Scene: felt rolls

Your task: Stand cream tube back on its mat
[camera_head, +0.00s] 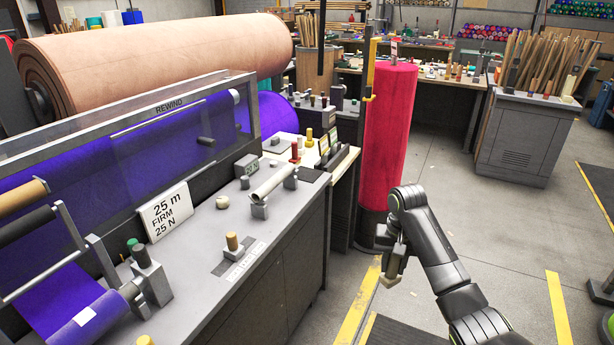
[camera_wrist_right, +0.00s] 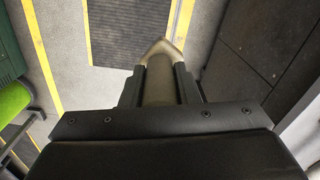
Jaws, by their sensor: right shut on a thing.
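My right gripper (camera_head: 392,272) hangs over the aisle floor, to the right of the grey bench. It is shut on the cream tube (camera_head: 389,280), whose pale end shows below the fingers. In the right wrist view the tube (camera_wrist_right: 160,72) sits between both fingers, beige with a broad pale end pointing away, and its near part is hidden by the gripper. A small dark mat (camera_head: 313,175) lies bare at the bench's far right corner; I cannot tell for sure that it is the tube's own. My left gripper is not in view.
A tall red felt roll (camera_head: 388,140) stands behind my right gripper.

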